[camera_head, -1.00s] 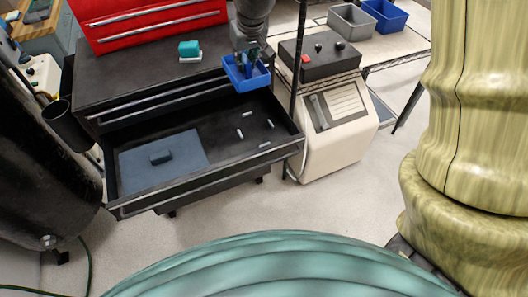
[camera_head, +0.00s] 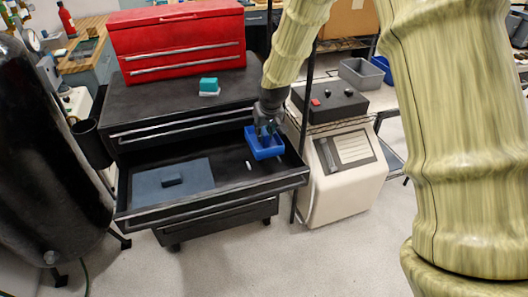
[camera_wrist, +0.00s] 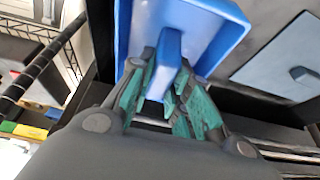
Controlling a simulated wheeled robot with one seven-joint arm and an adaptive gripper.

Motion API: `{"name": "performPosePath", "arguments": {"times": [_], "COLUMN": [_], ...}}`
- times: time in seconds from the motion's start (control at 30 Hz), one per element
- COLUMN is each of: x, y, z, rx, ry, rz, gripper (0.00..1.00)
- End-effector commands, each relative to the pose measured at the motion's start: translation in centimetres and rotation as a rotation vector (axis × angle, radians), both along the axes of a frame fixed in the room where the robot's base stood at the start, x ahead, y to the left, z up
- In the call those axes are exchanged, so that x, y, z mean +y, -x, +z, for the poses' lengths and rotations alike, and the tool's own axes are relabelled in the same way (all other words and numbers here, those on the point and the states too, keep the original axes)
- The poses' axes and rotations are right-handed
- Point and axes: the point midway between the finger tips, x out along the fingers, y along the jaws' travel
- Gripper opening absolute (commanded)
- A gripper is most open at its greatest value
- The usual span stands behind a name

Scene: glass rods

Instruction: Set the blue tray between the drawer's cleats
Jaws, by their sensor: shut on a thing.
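The blue tray (camera_head: 265,152) is over the right part of the open black drawer (camera_head: 225,187). It is upright or nearly so; I cannot tell whether it touches the drawer floor. My gripper (camera_head: 266,132) comes from above and is shut on the tray's raised middle handle. In the wrist view, the teal fingers (camera_wrist: 164,82) sit on both sides of the handle of the blue tray (camera_wrist: 208,28). One pale cleat (camera_head: 249,165) shows just left of the tray. The other cleats are mostly hidden by the tray.
A blue-grey panel with a raised block (camera_head: 172,181) fills the drawer's left part. A red toolbox (camera_head: 180,45) and a teal block on a white base (camera_head: 209,86) stand on the cabinet top. A dark upright post and a white machine (camera_head: 345,180) stand right of the drawer.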

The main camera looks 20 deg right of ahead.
Motion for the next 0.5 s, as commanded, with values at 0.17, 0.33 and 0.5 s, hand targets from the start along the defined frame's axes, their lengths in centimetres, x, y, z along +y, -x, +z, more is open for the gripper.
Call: {"name": "performPosePath", "arguments": {"times": [0.17,0.33,0.5], "x": [-0.1,-0.2,-0.3], "y": [0.1,0.1,0.1], "z": [-3.1,-4.4,-5.2], "rx": [0.003,0.001,0.001], "ry": [0.001,0.000,0.000], "rz": [0.000,-0.002,-0.003], "gripper": [0.00,0.00,0.00]}}
